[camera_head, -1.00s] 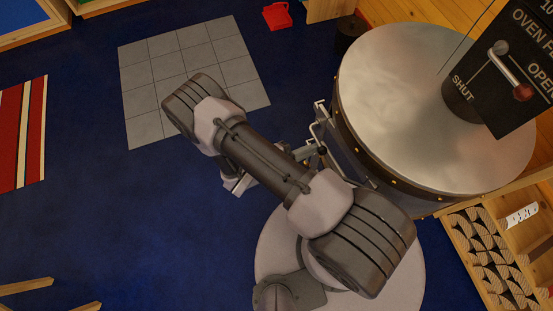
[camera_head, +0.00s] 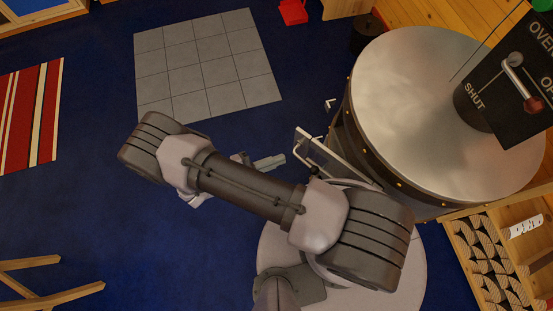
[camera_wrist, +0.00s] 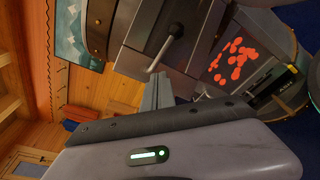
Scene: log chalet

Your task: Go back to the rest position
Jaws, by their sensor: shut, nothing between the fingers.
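My gripper (camera_head: 274,161) shows partly beyond my forearm in the head view; the rest is hidden by the arm. It is shut and empty. It points right toward the side of the round stove (camera_head: 430,110), apart from it as far as I can see. In the wrist view my gripper's fingers (camera_wrist: 157,92) are together in front of the stove front. A grey door with a bar handle (camera_wrist: 165,48) shows there, beside a patch of glowing orange embers (camera_wrist: 232,62).
A black flue panel with a red-knobbed lever (camera_head: 522,92) stands above the stove at right. A log rack (camera_head: 490,262) is at lower right. Grey floor tiles (camera_head: 205,65), a striped rug (camera_head: 30,118) and wooden legs (camera_head: 50,295) lie left. The blue floor between is open.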

